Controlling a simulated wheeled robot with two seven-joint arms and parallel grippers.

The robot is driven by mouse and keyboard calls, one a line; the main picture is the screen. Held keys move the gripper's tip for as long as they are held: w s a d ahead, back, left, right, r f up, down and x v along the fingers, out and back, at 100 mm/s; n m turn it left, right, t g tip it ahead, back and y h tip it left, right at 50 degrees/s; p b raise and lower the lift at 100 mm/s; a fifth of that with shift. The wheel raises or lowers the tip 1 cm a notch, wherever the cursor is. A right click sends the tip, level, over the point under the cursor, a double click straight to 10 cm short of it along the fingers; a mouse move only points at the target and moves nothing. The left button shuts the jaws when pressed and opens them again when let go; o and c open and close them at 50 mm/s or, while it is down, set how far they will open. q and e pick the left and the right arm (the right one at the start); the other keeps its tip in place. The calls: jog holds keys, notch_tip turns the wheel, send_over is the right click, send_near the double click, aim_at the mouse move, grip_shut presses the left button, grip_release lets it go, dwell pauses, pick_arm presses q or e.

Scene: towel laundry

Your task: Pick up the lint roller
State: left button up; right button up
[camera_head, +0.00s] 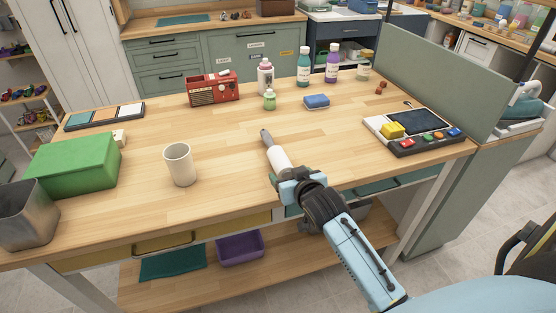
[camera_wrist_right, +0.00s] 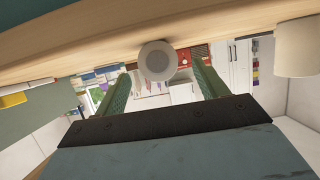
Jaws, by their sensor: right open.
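The lint roller (camera_head: 278,158) lies on the wooden table near the front edge. Its white roll faces me and its grey handle points away to the back left. My right gripper (camera_head: 281,179) is at the near end of the roll, with its jaws open. In the right wrist view, the round end of the lint roller (camera_wrist_right: 158,61) shows ahead, between the two open green fingers (camera_wrist_right: 160,76). Whether a finger touches the roll cannot be told. My left gripper is not in view.
A button console (camera_head: 424,139) is at the right. Bottles (camera_head: 303,67), a blue sponge (camera_head: 316,101) and red radio (camera_head: 212,89) are behind. Table around the handle is clear.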

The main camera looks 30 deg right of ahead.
aim_at(282, 165)
jog(key=shift+b+x, duration=0.4)
jog(key=shift+x, duration=2.95)
jog(key=shift+r, duration=0.1)
jog(key=shift+r, duration=0.1)
jog(key=c, duration=1.1)
